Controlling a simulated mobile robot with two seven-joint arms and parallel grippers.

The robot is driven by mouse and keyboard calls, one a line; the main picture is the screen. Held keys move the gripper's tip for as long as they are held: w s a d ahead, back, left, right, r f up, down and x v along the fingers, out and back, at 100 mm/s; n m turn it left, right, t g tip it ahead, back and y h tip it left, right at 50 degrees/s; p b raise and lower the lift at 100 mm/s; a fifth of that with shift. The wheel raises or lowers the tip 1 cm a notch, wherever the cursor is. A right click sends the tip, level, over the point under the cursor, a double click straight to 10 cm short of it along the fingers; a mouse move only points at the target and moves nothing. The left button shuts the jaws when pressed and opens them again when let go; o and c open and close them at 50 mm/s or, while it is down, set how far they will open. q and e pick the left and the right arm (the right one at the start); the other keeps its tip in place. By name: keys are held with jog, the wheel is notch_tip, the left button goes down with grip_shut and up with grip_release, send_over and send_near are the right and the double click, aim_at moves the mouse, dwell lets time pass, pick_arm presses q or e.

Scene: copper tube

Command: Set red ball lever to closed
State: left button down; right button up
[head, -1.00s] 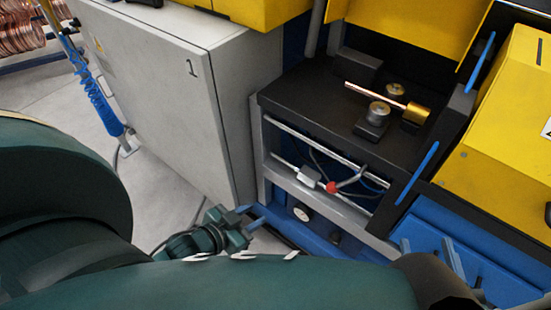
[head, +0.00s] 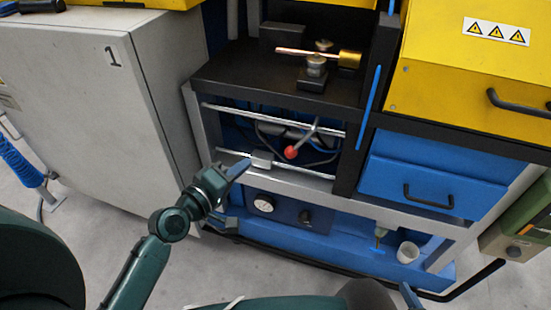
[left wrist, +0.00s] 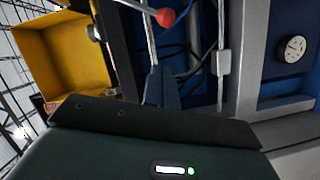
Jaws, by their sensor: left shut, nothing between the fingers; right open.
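The red ball lever (head: 291,152) is in the open bay under the black bench top; its grey rod runs up and right from the ball. The ball also shows at the top of the left wrist view (left wrist: 165,17). My left gripper (head: 240,168) is shut and empty, its fingertips left of and a little below the ball, apart from it, near the lower rail. Its closed fingers (left wrist: 162,86) point toward the ball in the left wrist view. Only a blue fingertip of my right gripper (head: 411,296) shows at the bottom edge.
Two metal rails (head: 275,117) cross the bay, with a grey block (head: 262,159) on the lower one and cables behind. A copper tube (head: 295,51) lies on the bench top. A grey cabinet (head: 85,90) stands left, a blue drawer (head: 430,180) right. A gauge (head: 263,204) sits below.

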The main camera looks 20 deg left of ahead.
pick_arm(q)
jog(key=w+d+f, duration=0.2)
jog(key=w+d, duration=0.3)
jog(key=w, duration=0.3)
jog(key=shift+d, duration=0.3)
jog(key=shift+f, duration=0.2)
